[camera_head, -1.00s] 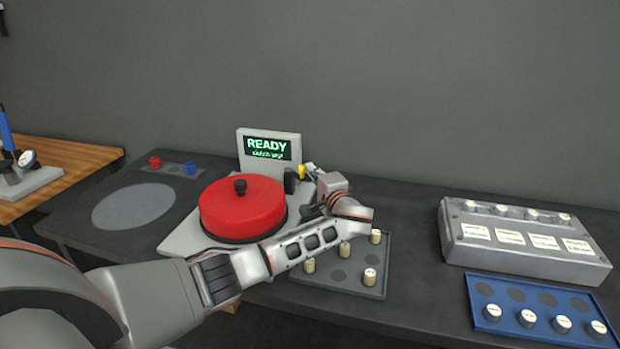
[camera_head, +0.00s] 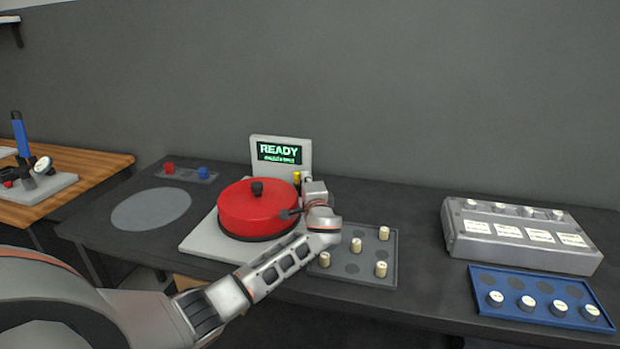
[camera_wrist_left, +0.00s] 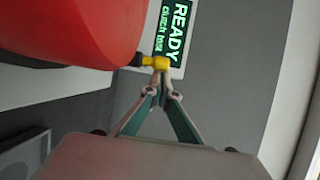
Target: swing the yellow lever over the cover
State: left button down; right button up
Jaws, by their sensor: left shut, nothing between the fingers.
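The red round cover (camera_head: 258,210) with a black knob sits on a pale base plate (camera_head: 205,240). The yellow lever (camera_head: 297,178) stands at its back right, in front of the display. In the left wrist view the lever's yellow end (camera_wrist_left: 156,62) is beside the red cover (camera_wrist_left: 85,30), with a dark shaft on the cover side. My left gripper (camera_wrist_left: 162,74) is shut and empty, its tips right at the yellow end; contact is hard to judge. In the head view its fingers are mostly hidden behind its own wrist. My right gripper is not in view.
The display (camera_head: 280,153) reads READY behind the cover. A grey tray with pegs (camera_head: 350,271) lies right of my wrist. A silver box (camera_head: 520,235) and a blue tray (camera_head: 540,297) stand farther right. A red and a blue button (camera_head: 203,173) are at the back left.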

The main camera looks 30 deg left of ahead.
pick_arm(q)
jog(key=shift+s+a, duration=0.75)
jog(key=shift+a, duration=0.15)
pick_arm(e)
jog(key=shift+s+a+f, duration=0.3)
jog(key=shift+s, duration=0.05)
pick_arm(q)
jog(key=shift+a, duration=0.15)
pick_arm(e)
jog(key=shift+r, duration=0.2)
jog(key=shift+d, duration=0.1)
